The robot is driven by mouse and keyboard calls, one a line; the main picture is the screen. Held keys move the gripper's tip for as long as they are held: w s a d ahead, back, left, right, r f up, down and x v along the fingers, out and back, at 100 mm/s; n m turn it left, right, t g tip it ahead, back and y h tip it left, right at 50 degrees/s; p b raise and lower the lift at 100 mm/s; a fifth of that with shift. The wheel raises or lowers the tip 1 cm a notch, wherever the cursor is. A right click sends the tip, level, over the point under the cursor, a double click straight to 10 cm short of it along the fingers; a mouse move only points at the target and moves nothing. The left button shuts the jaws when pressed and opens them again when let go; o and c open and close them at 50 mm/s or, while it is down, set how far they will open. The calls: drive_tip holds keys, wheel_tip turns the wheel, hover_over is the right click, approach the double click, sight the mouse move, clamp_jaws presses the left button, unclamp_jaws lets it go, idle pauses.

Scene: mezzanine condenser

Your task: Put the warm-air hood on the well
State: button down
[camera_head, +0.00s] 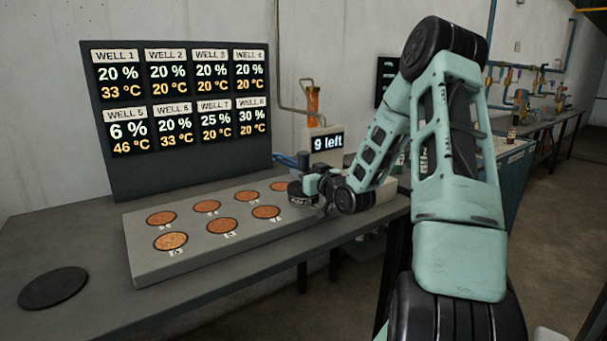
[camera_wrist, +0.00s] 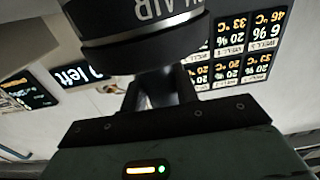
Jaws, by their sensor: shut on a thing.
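My gripper (camera_head: 318,186) is at the right end of the grey well block (camera_head: 150,262). It is shut on the dark, round warm-air hood (camera_head: 297,190), whose lettering ending in "AIR" shows in the wrist view (camera_wrist: 140,28). The hood is over or on the near-row right-end well, which is hidden; I cannot tell whether it touches the block. Seven copper-coloured wells show, including the front-left one (camera_head: 170,241), paler and speckled. The display board (camera_head: 180,110) reads well 5 at 6 % and 46 °C, well 7 at 25 %, well 8 at 30 %, the others 20 %.
A black round pad (camera_head: 53,288) lies on the table (camera_head: 95,318) at front left, with bare tabletop around it. A small sign (camera_head: 327,142) reads "9 left" behind my gripper. An orange-topped fitting with a pipe (camera_head: 312,103) stands behind it.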

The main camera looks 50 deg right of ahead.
drive_tip(key=shift+r, duration=0.1)
drive_tip(key=c, duration=1.1)
unclamp_jaws()
drive_tip(key=shift+f, duration=0.2)
drive_tip(key=shift+o, duration=0.2)
drive_tip(key=shift+r, duration=0.2)
drive_tip(key=p+v, duration=0.2)
drive_tip(key=v, duration=1)
drive_tip(key=shift+f, duration=0.1)
